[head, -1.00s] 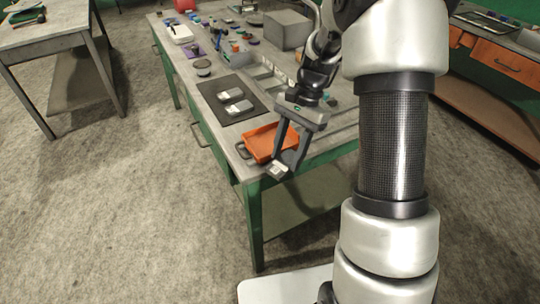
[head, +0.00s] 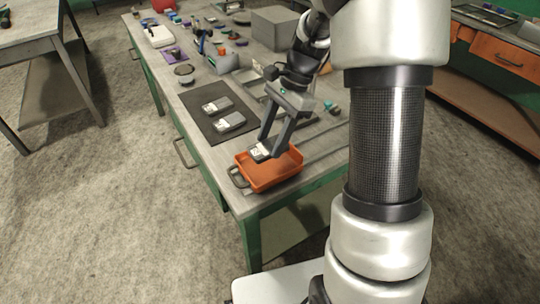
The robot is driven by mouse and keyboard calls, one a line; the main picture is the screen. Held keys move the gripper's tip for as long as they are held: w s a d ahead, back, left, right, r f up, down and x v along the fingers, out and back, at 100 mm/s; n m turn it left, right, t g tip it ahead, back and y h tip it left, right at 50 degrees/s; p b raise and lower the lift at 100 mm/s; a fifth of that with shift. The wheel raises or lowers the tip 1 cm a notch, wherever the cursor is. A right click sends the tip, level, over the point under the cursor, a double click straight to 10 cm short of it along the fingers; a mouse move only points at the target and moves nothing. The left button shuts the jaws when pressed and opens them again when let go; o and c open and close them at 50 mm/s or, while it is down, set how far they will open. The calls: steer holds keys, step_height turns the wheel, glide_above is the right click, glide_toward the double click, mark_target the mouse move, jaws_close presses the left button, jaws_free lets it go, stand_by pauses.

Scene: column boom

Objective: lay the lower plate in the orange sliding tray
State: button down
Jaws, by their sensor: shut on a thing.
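The orange sliding tray (head: 272,184) sits at the near corner of the workbench, with a dark handle on its left side. My gripper (head: 270,147) points down at the tray's back left part, shut on a small grey plate (head: 259,151) with a white label. The plate shows between and left of the fingertips, over the tray's back left edge. I cannot tell whether it touches the tray. Two similar grey plates, an upper one (head: 217,105) and a nearer one (head: 230,122), lie on a dark mat (head: 203,124) behind and left of the tray.
A grey box (head: 276,27) stands at the back of the workbench (head: 215,160). Several small tools and parts lie along the far left part of the bench. The tray's visible floor looks empty. Rails run on the bench right of the tray.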

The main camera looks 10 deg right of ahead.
mark_target(272, 164)
steer(key=shift+f+b, duration=0.4)
steer(key=shift+f, duration=2.45)
steer(key=c, duration=1)
jaws_free()
steer(key=shift+f, duration=0.15)
